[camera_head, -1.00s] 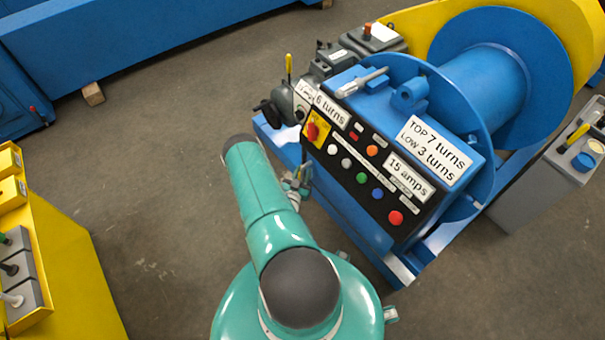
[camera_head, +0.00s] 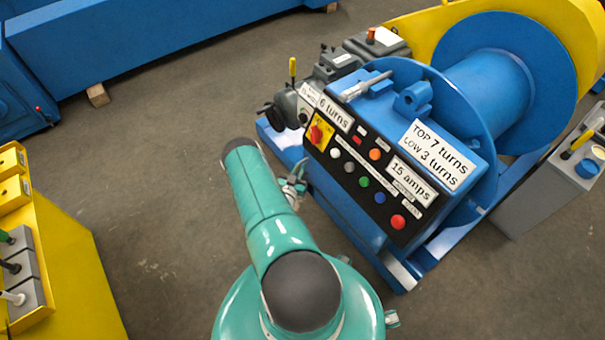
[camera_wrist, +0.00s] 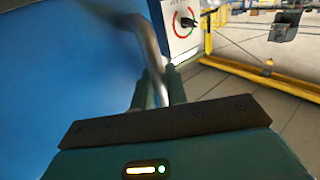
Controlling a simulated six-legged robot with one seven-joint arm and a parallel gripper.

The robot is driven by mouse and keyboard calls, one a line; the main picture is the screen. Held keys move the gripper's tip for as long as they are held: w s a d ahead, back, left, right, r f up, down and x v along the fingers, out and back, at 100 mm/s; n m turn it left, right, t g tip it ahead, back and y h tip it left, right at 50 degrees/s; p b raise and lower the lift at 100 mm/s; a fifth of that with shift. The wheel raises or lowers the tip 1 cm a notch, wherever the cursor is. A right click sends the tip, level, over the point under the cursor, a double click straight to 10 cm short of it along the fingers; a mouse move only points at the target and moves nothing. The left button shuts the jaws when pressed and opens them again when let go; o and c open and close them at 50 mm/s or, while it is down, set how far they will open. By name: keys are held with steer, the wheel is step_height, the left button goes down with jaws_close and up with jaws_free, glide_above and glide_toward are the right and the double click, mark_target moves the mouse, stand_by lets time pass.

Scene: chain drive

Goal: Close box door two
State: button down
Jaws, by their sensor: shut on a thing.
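In the wrist view, a blue panel (camera_wrist: 75,75), which looks like a door, fills the left side. A curved metal bar handle (camera_wrist: 148,45) stands out from it. My gripper (camera_wrist: 160,90) is shut on this handle, with the bar running between its two dark green fingers. I cannot tell which box the panel belongs to or how far it is open. In the head view, my teal arm hides most of the gripper, and the handle cannot be made out there.
A white panel with a rotary switch (camera_wrist: 185,20) is beyond the handle. Yellow rails (camera_wrist: 265,80) stand on the tiled floor at right. In the head view, a blue winch with a control panel (camera_head: 370,175) is close right of my arm. A yellow cabinet (camera_head: 60,270) is at left; floor between is clear.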

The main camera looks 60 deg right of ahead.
steer(key=shift+w+d, duration=0.1)
steer(key=shift+w, duration=0.2)
steer(key=c, duration=1.5)
jaws_free()
steer(key=s+a, duration=0.1)
steer(key=a, duration=1.2)
steer(key=shift+s+a, duration=0.4)
